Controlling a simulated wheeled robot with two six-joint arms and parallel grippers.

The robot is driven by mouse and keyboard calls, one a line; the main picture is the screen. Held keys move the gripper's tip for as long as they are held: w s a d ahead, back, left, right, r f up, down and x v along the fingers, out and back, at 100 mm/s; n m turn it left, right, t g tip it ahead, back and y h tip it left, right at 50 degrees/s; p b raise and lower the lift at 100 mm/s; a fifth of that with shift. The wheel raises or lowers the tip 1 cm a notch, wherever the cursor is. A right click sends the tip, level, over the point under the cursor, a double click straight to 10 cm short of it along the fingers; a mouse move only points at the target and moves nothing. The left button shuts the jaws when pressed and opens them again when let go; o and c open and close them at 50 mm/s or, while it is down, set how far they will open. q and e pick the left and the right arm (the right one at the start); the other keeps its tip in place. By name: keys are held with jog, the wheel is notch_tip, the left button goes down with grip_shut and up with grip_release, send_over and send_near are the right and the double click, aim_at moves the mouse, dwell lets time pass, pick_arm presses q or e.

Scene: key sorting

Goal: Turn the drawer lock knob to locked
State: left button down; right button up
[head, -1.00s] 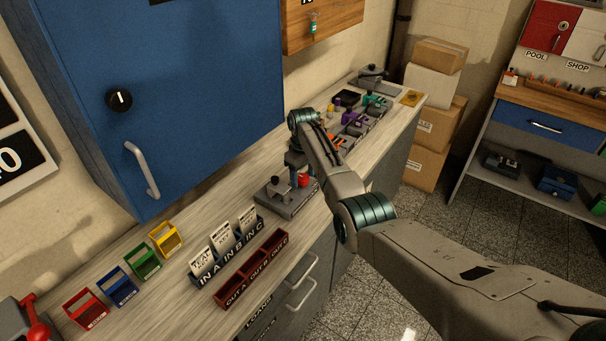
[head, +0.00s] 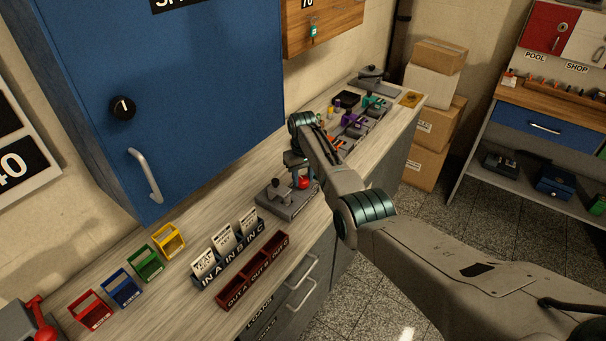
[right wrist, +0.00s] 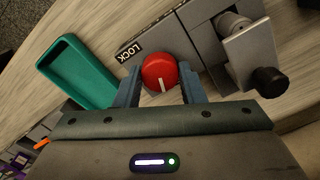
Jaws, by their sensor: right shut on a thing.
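The red round knob (right wrist: 158,70) with a white pointer line sits at the edge of a grey fixture (right wrist: 185,45) beside a LOCK label (right wrist: 130,52). In the right wrist view the line points down toward my gripper, away from the label. My right gripper (right wrist: 162,88) is shut on the knob, one finger on each side. In the head view the knob (head: 304,183) shows below my right gripper (head: 299,172), on the grey fixture (head: 285,204) on the bench. My left gripper is out of view.
A metal clamp with a black knob (right wrist: 270,82) stands on the fixture, near my fingers. A teal tray (right wrist: 75,72) lies beside it. Card holders (head: 232,262), red trays (head: 255,275) and coloured bins stand left. A blue cabinet (head: 190,90) hangs behind.

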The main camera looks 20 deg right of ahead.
aim_at(303, 179)
jog(key=m, duration=0.2)
jog(key=m+p, duration=0.1)
jog(key=m, duration=0.1)
jog(key=shift+r+m, duration=0.2)
jog(key=shift+m, duration=0.1)
jog(key=m+p, duration=0.1)
jog(key=m, duration=0.4)
jog(key=shift+w, duration=0.1)
jog(key=shift+m, duration=0.3)
jog(key=o, duration=1)
jog(key=shift+f, duration=0.1)
jog(key=shift+r, duration=0.45)
notch_tip(303, 179, up, 10)
jog(key=b, duration=0.1)
